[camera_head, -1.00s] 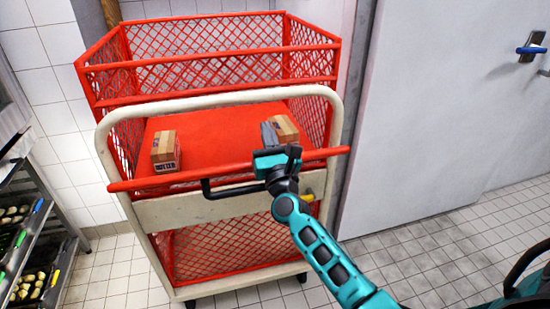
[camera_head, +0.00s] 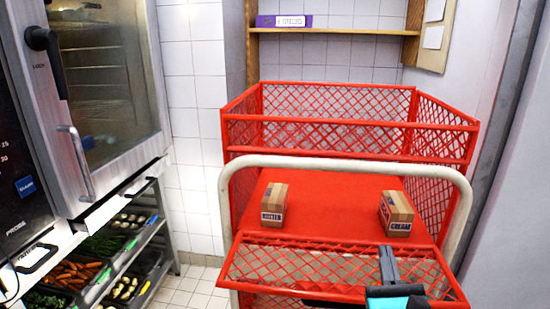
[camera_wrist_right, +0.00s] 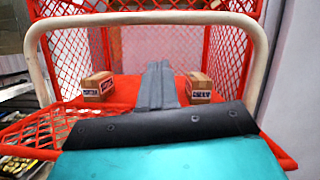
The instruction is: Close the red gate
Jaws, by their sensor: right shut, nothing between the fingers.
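The red gate (camera_head: 305,267) is a mesh panel at the front of the red cart. In the head view it slopes out toward me from the front edge of the red deck (camera_head: 330,205), so the front is open. Part of its mesh also shows at the left of the wrist view (camera_wrist_right: 40,132). My right gripper (camera_head: 387,258) is shut and empty, over the right part of the gate. In the wrist view its fingers (camera_wrist_right: 158,80) point toward the deck between two boxes. I cannot tell if it touches the gate. My left gripper is out of view.
Two cardboard boxes (camera_head: 273,205) (camera_head: 397,213) sit on the deck. A cream tubular frame (camera_head: 345,163) arches over the cart's front. An oven (camera_head: 100,90) and vegetable trays (camera_head: 75,272) stand at left. A wall shelf (camera_head: 335,32) is behind the cart; a grey panel is close at right.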

